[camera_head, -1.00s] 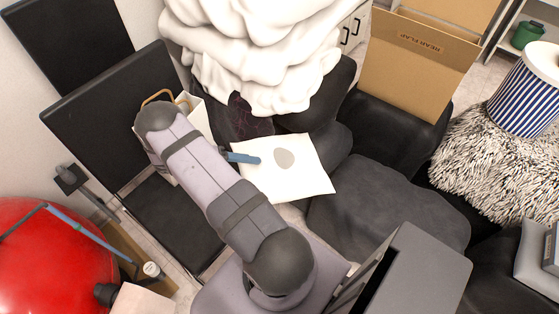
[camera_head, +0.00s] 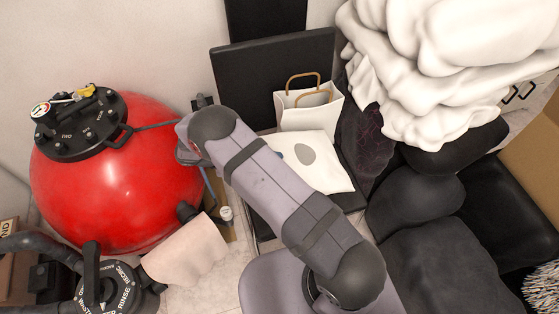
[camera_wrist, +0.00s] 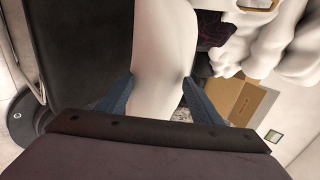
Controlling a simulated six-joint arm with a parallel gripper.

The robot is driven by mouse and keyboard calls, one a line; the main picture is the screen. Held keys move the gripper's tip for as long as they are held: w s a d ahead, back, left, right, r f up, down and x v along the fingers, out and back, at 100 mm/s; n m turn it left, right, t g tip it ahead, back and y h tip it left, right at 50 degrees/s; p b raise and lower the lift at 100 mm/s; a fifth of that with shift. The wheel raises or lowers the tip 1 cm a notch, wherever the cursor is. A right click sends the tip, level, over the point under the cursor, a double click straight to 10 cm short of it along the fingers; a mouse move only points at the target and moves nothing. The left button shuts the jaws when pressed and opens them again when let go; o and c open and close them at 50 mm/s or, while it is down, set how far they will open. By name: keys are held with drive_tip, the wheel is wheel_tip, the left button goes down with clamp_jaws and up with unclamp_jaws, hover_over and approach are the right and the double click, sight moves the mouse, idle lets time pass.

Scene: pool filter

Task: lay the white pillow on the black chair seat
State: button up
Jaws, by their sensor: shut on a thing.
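The white pillow (camera_head: 322,172), thin and square with a grey oval spot, shows over the black chair seat (camera_head: 346,202) in the head view. My gripper (camera_wrist: 158,90) is shut on it; the pillow (camera_wrist: 165,45) stands between the two blue fingers in the wrist view. My arm hides most of the gripper and the pillow's near left part in the head view. The black seat also shows left of the pillow in the wrist view (camera_wrist: 88,50). I cannot tell whether the pillow touches the seat.
A white paper bag (camera_head: 308,108) with brown handles stands behind the pillow, before the black chair back (camera_head: 240,85). A large white heap (camera_head: 440,60) and dark cushions (camera_head: 415,205) lie to the right. A red filter tank (camera_head: 115,185) stands left.

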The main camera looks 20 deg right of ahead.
drive_tip(key=shift+d+f+b, duration=0.3)
drive_tip(key=shift+f+b, duration=0.25)
drive_tip(key=shift+f, duration=0.35)
drive_tip(key=shift+d+f, duration=0.15)
drive_tip(key=shift+f, duration=0.2)
clamp_jaws()
drive_tip(key=f+b, duration=0.1)
drive_tip(key=f, duration=0.1)
drive_tip(key=d+f+b, duration=0.1)
drive_tip(key=f, duration=0.1)
drive_tip(key=d+f+b, duration=0.1)
drive_tip(key=f+b, duration=0.1)
drive_tip(key=shift+f+b, duration=0.55)
drive_tip(key=shift+f, duration=0.1)
drive_tip(key=shift+s, duration=0.1)
drive_tip(key=o, duration=2.4)
unclamp_jaws()
drive_tip(key=shift+r, duration=0.1)
drive_tip(key=shift+a, duration=0.2)
